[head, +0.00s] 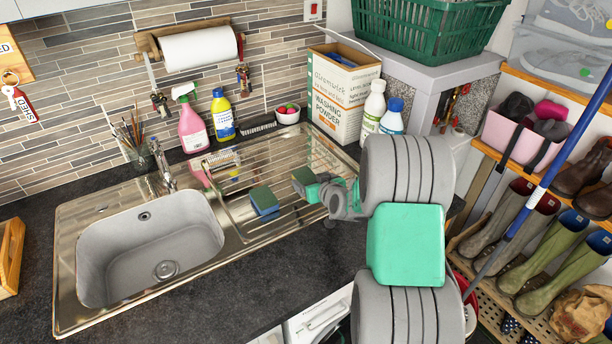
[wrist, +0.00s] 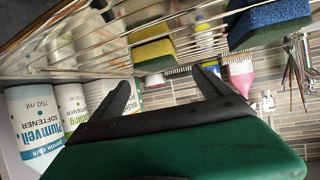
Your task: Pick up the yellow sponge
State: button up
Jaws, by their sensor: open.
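The yellow sponge (wrist: 155,48) has a green scouring face and lies on the wire draining rack in the wrist view. In the head view only its green face (head: 303,177) shows clearly, close to the left of my gripper. My gripper (head: 326,200) is over the right part of the drainer. Its two dark fingers (wrist: 165,88) are spread apart and empty in the wrist view. The sponge appears beyond the fingertips, roughly in line with the gap, and not between them. The exact distance cannot be told.
A blue sponge (head: 264,203) with a green face lies on the rack to the left; it also shows in the wrist view (wrist: 268,22). Two white bottles (head: 375,104), a washing powder box (head: 338,95) and a small bowl (head: 288,114) stand behind the drainer. The sink (head: 150,245) is empty.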

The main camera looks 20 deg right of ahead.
aim_at(306, 176)
jog(key=p+x, duration=0.2)
jog(key=x, duration=0.3)
jog(key=shift+w+f, duration=0.2)
jog(key=shift+f, duration=0.1)
jog(key=c, duration=1.5)
